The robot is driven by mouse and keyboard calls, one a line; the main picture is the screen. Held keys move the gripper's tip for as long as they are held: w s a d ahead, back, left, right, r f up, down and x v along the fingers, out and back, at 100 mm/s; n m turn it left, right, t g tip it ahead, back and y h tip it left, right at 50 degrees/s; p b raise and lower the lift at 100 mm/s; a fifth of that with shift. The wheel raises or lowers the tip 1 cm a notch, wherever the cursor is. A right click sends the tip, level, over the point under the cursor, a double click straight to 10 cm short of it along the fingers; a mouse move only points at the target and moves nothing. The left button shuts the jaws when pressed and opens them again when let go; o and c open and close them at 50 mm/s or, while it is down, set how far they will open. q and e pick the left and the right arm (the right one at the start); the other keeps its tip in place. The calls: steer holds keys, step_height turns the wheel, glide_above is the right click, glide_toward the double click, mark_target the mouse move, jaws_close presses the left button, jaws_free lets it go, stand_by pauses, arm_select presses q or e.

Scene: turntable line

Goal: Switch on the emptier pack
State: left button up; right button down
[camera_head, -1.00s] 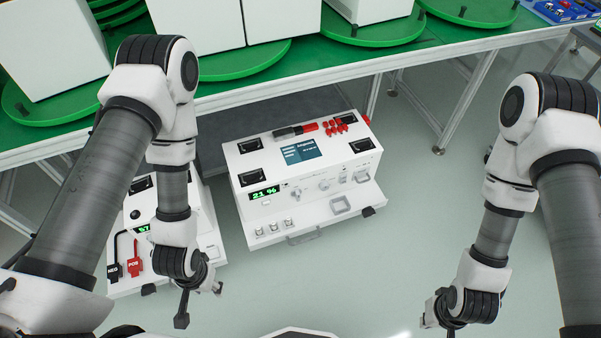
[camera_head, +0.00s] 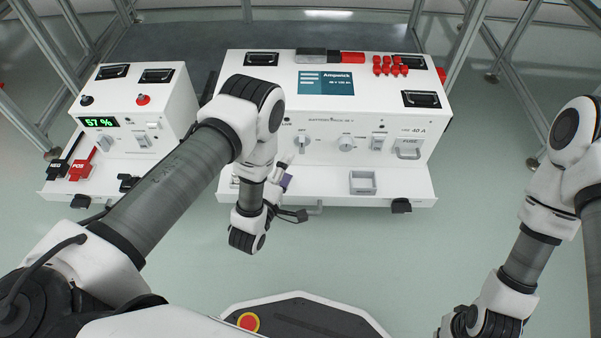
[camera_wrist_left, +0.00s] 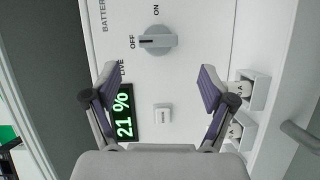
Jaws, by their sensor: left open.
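The larger white pack (camera_head: 340,175) stands at centre. Its green 21 % display (camera_wrist_left: 124,114) shows in the left wrist view; my left arm hides it in the head view. Its rotary knob (camera_wrist_left: 158,41) has its dark mark toward OFF; the knob also shows in the head view (camera_head: 303,144). The smaller white pack (camera_head: 165,107) at left reads 57 % on its display (camera_head: 99,122). My left gripper (camera_head: 287,196) is open and empty before the larger pack's front; in the wrist view its fingertips (camera_wrist_left: 157,80) are spread below the knob, apart from it. My right gripper is out of frame.
A white push button (camera_wrist_left: 163,115) sits beside the 21 % display. The larger pack also carries a second knob (camera_head: 346,144), a fuse handle (camera_head: 409,149) and red caps (camera_head: 390,66). NEG and POS plugs (camera_head: 80,169) lie on the smaller pack's ledge. Table legs flank the packs.

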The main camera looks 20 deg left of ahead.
mark_target(300, 149)
arm_select(q)
steer(key=shift+n+t, duration=0.3)
steer(key=w+b, duration=0.1)
steer(key=w, duration=0.1)
steer(key=w+b, duration=0.1)
steer(key=w, duration=0.1)
steer(key=w+d+b, duration=0.1)
steer(key=w, duration=0.2)
steer(key=shift+f+b, duration=0.25)
steer(key=shift+b, duration=0.05)
steer(key=shift+w+r, duration=0.15)
steer(key=shift+w, duration=0.3)
steer(key=c, duration=1.2)
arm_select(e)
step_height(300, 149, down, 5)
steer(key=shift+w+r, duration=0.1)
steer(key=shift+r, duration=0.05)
